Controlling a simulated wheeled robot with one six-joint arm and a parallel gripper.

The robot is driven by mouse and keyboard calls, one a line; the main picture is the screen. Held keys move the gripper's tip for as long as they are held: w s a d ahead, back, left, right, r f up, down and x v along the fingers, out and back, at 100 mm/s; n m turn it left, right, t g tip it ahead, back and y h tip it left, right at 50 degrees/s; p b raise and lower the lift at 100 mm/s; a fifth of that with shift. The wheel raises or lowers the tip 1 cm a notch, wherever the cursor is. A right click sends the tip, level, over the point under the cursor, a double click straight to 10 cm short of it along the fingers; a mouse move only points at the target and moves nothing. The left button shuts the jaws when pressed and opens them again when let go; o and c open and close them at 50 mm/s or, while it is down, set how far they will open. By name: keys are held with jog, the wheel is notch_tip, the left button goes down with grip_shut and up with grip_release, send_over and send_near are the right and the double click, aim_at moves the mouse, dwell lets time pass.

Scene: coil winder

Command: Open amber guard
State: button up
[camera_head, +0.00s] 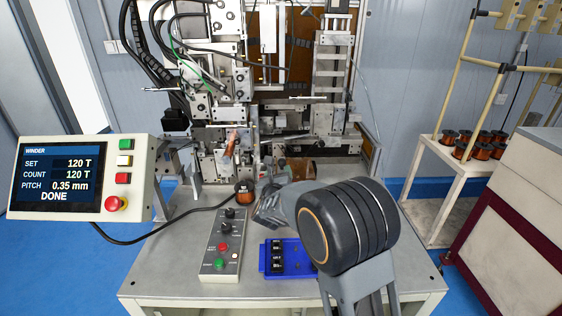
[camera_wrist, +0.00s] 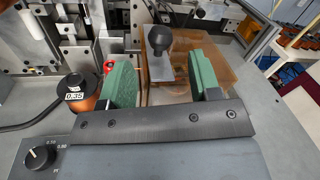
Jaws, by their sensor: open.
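The amber guard (camera_wrist: 218,62) is a see-through orange-brown cover on the winder, just beyond my gripper in the wrist view. It also shows as a small amber patch in the head view (camera_head: 301,167). A black ball knob (camera_wrist: 160,39) on a grey plate stands at the guard. My gripper (camera_wrist: 161,72) is open, with its green fingers on either side of the knob's plate and the knob a little beyond the tips. I see no finger contact with it. In the head view my gripper (camera_head: 274,172) is partly hidden by my arm.
A copper wire spool marked 0.35 (camera_wrist: 82,93) stands left of my fingers. A button and knob box (camera_head: 222,245) and a blue tray (camera_head: 267,258) lie on the table front. The winder display (camera_head: 58,178) at left reads DONE. Spool racks (camera_head: 465,150) stand at right.

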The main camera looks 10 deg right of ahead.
aim_at(281, 165)
jog(key=shift+p+x, duration=0.85)
jog(key=shift+x, duration=1.85)
jog(key=shift+c, duration=0.2)
grip_shut()
